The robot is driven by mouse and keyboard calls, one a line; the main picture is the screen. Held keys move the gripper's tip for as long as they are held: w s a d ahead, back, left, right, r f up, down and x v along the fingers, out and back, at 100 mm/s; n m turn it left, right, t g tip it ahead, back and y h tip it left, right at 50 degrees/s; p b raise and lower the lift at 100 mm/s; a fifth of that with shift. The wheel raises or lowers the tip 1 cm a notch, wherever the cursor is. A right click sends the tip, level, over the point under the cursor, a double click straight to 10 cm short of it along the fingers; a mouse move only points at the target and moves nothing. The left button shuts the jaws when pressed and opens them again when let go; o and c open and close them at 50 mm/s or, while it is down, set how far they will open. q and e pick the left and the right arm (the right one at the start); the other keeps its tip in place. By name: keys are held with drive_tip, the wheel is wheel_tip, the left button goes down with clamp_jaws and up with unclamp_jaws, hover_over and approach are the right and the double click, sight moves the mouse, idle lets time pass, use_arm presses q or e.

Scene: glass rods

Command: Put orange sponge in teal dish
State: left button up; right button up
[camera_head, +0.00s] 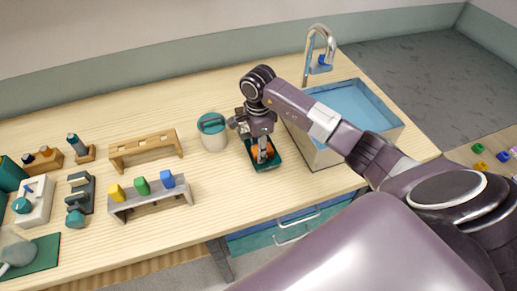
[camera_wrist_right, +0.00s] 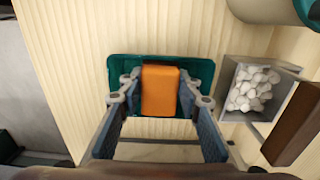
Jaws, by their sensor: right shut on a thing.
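The orange sponge (camera_head: 269,150) is between the fingers of my right gripper (camera_head: 262,158), which points down and is shut on it. In the right wrist view the sponge (camera_wrist_right: 160,92) stands out as an orange block between the two fingers (camera_wrist_right: 160,88). The teal dish (camera_head: 276,163) lies on the wooden counter directly below and around the sponge. Its teal surface (camera_wrist_right: 121,68) shows on both sides of the sponge in the wrist view. Whether the sponge touches the dish floor I cannot tell. My left gripper is not in view.
A sink (camera_head: 318,153) with a tap (camera_head: 312,40) stands right of the dish. A white pot with a teal lid (camera_head: 212,135) stands left of it. Racks with coloured blocks (camera_head: 142,186) are farther left. The wrist view shows a grey box of white pieces (camera_wrist_right: 250,90).

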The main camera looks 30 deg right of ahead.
drive_tip(key=o, duration=0.5)
drive_tip(key=shift+f, duration=0.15)
drive_tip(key=o, duration=0.4)
drive_tip(key=shift+o, duration=0.2)
drive_tip(key=shift+r, duration=0.25)
drive_tip(key=shift+w+r, duration=0.1)
drive_tip(key=shift+r, duration=0.2)
wheel_tip(320, 180, up, 11)
drive_tip(key=b, duration=0.3)
drive_tip(key=shift+r, duration=0.15)
